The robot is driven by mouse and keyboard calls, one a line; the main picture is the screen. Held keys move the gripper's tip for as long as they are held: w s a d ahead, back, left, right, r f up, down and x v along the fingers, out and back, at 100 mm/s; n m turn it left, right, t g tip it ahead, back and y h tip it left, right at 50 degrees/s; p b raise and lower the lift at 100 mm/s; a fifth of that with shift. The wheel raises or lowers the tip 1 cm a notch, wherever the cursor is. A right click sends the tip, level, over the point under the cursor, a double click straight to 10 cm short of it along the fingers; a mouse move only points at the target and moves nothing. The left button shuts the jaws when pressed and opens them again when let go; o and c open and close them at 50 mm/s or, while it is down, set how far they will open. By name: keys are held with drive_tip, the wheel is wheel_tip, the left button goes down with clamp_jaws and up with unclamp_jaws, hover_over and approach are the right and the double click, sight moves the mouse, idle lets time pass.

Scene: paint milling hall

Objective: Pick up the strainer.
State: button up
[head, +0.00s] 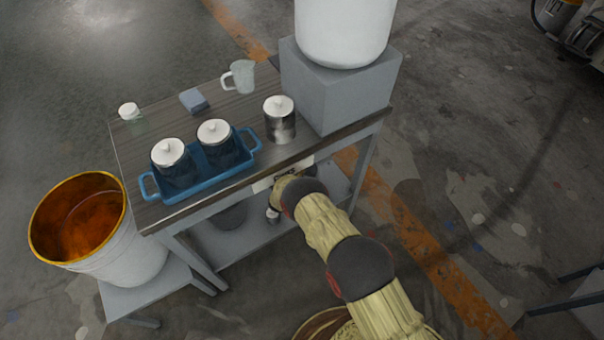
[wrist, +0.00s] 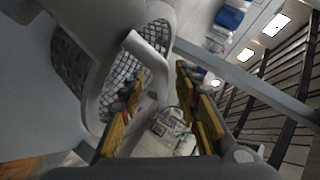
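In the wrist view a pale grey strainer (wrist: 98,22) with a dark mesh wall and a looped handle (wrist: 150,58) fills the upper left. My gripper (wrist: 160,82) is open, with its yellow and black fingers apart. The end of the handle shows between the fingertips; I cannot tell whether either finger touches it. In the head view my arm reaches to the front edge of the table, and my gripper is mostly hidden below that edge. I cannot make out the strainer in the head view.
The table (head: 150,120) holds a blue tray (head: 205,183) with two lidded cans, another lidded can (head: 280,122), a jug (head: 240,77), a sponge (head: 194,100) and a grey block (head: 335,95) under a white vessel. A bucket (head: 120,262) stands at the left. The floor at the right is mostly clear.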

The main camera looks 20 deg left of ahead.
drive_tip(key=shift+r, duration=0.1)
drive_tip(key=c, duration=0.3)
clamp_jaws()
idle(0.7)
